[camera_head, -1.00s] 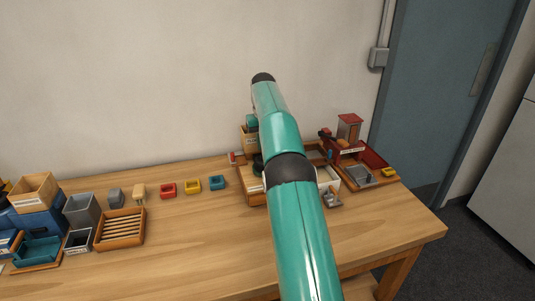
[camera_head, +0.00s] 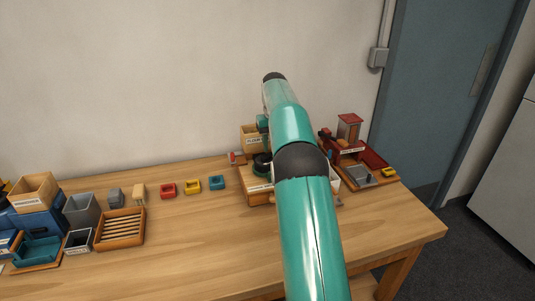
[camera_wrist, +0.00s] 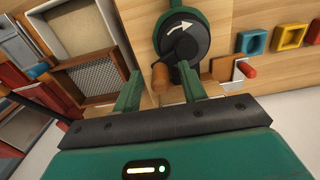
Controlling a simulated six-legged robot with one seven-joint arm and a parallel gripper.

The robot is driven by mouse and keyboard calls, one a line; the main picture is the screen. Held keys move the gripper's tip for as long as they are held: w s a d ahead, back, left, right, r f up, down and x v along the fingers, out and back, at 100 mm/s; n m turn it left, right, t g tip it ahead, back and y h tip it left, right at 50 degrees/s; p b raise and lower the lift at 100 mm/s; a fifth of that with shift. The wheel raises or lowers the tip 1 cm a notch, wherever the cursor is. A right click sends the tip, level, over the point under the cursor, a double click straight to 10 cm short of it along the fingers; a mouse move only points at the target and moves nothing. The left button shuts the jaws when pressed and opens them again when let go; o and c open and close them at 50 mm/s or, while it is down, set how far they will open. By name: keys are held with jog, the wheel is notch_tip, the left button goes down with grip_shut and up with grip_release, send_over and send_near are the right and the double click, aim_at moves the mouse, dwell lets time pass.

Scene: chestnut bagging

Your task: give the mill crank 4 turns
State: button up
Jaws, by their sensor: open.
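The mill's crank shows in the wrist view as a black disc (camera_wrist: 187,42) with a white curved arrow on a green round body. Its brown wooden handle (camera_wrist: 160,76) sticks out at the lower left of the disc. My gripper (camera_wrist: 158,72) is open, its two green fingers apart on either side of the handle, with gaps visible. In the head view the mill (camera_head: 262,163) stands on a wooden base, partly hidden behind my teal arm, which also hides the gripper and handle.
A mesh-bottomed wooden tray (camera_wrist: 96,77) lies left of the crank. Yellow (camera_wrist: 290,37) and blue (camera_wrist: 252,41) small boxes lie to the right. In the head view, a dark red machine (camera_head: 349,130) stands right of my arm. The front of the table (camera_head: 200,240) is clear.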

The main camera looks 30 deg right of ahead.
jog(key=shift+r, duration=3.5)
grip_shut()
jog(key=s+a+r+n+t, duration=0.1)
jog(key=s+a+r+t, duration=0.1)
jog(key=s+a+r, duration=0.65)
jog(key=s+a+r+t, duration=0.1)
jog(key=s+a+r, duration=0.4)
jog(key=a, duration=0.6)
jog(key=s+a+f+t, duration=0.1)
jog(key=s+a+f, duration=0.2)
jog(key=s, duration=0.5)
jog(key=s+a+f+n, duration=0.1)
jog(key=s+a+f, duration=0.3)
jog(key=s+f, duration=0.2)
jog(key=s+a+f+n+t, duration=0.1)
jog(key=s+a+f, duration=0.3)
jog(key=s, duration=0.6)
jog(key=shift+s+f+t, duration=0.3)
jog(key=shift+f, duration=0.35)
